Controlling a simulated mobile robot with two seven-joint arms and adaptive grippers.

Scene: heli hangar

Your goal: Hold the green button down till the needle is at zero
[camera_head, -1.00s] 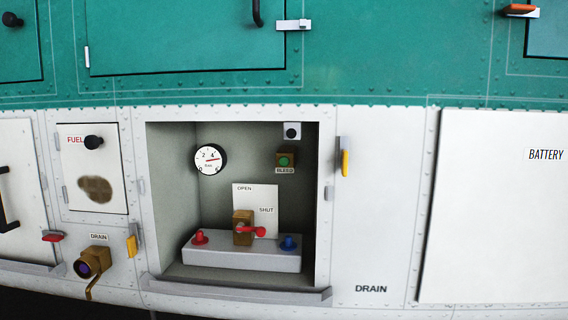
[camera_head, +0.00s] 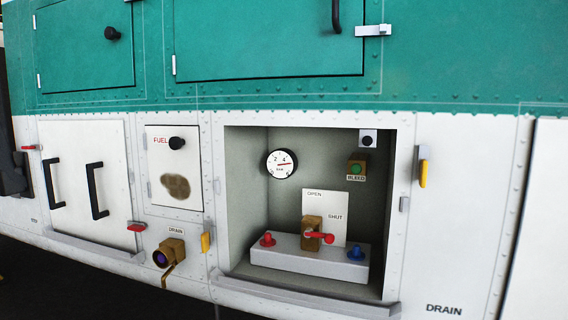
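The green button (camera_head: 356,168) sits on a small brass box labelled BLEED, on the back wall of an open recessed bay (camera_head: 240,190). Nothing touches it. The round white gauge (camera_head: 281,164) is on the same back wall, left of the button. Its red needle points to the right, away from the lower-left end of the scale; the exact reading is too small to tell. Neither of my grippers shows in the head view.
In the bay, a red-handled valve (camera_head: 318,236) points toward SHUT, on a grey block (camera_head: 290,257) with red and blue fittings. A ledge (camera_head: 300,298) runs below the opening. A brass drain fitting (camera_head: 170,252) sticks out at lower left. A yellow latch (camera_head: 423,173) is right of the bay.

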